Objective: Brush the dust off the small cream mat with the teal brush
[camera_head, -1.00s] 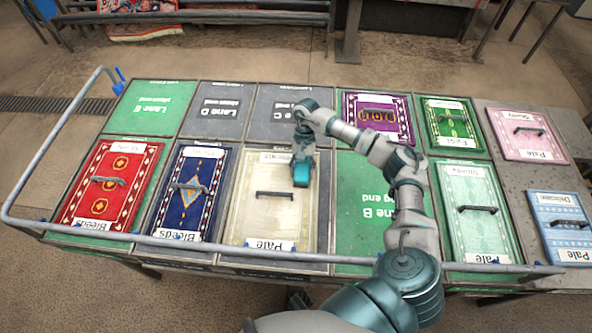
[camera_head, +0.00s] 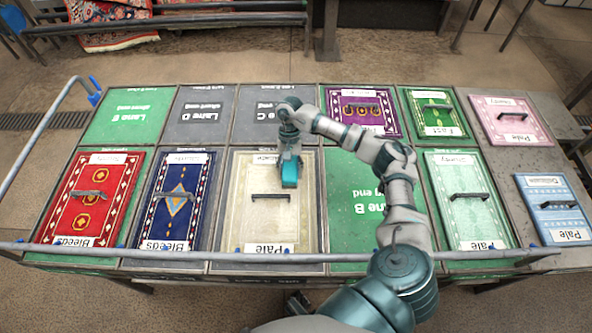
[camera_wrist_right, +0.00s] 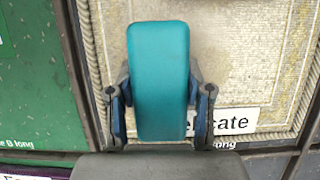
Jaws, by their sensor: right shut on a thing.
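The cream mat (camera_head: 246,210) lies in the middle bay of the bench, with a black handle (camera_head: 270,196) across it and a "Pale" label at its near edge. In the right wrist view the mat (camera_wrist_right: 262,50) looks speckled, and a label ending in "cate" shows. My right gripper (camera_wrist_right: 158,100) is shut on the teal brush (camera_wrist_right: 158,65), which also shows in the head view (camera_head: 290,172). The brush is over the far right part of the mat. I cannot tell whether its underside touches the mat. My left gripper is not in view.
Red (camera_head: 66,205) and blue (camera_head: 160,215) mats lie to the left, and a pale green mat (camera_head: 470,225) to the right. Green bay Lane B (camera_head: 350,220) is bare. A grey rail (camera_head: 225,257) runs along the bench's near edge.

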